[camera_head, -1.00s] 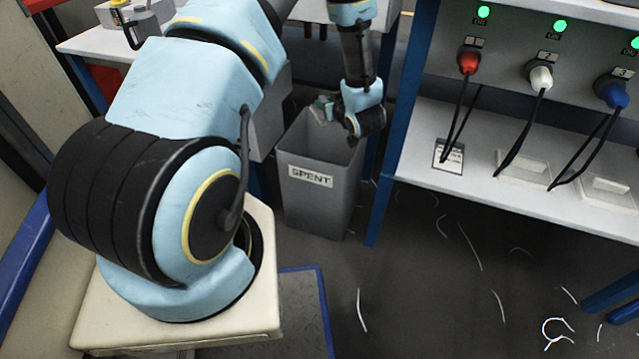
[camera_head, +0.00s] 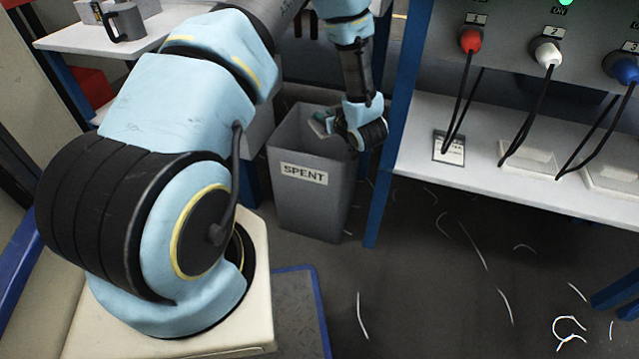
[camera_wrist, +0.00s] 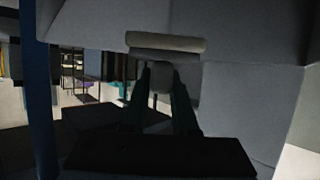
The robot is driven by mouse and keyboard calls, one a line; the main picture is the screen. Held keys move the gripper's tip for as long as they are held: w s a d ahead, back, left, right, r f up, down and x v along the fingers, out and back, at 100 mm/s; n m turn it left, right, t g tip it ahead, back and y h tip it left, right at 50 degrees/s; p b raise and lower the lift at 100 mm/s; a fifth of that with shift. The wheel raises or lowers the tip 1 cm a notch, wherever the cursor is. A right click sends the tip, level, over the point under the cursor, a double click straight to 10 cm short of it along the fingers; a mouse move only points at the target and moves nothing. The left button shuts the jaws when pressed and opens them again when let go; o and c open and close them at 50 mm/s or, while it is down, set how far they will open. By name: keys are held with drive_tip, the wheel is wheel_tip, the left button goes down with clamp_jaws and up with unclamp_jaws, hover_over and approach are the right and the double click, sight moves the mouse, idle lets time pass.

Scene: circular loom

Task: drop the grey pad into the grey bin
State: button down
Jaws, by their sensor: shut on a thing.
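The grey bin (camera_head: 310,217), labelled SPENT, stands upright on the floor between the white table and the panel bench. My gripper (camera_head: 328,120) reaches over the bin's open top, its fingers pointing left and at about rim height. It is shut on the grey pad (camera_wrist: 165,42), which shows as a pale bar just beyond the fingertips in the wrist view. In the head view the pad is small and partly hidden by the fingers. The bin's grey wall (camera_wrist: 245,100) fills much of the wrist view. My gripper's dark fingers (camera_wrist: 160,70) also show there.
The panel bench (camera_head: 490,180) with red, white and blue plugs stands close on the right; its blue leg (camera_head: 378,205) is beside the bin. A white table with a grey mug (camera_head: 127,22) is at upper left. Pale thread scraps lie on the dark floor.

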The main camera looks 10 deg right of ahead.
drive_tip(key=c, duration=0.6)
unclamp_jaws()
drive_tip(key=p+v, duration=0.2)
drive_tip(key=v, duration=0.9)
drive_tip(key=shift+w+a, duration=0.1)
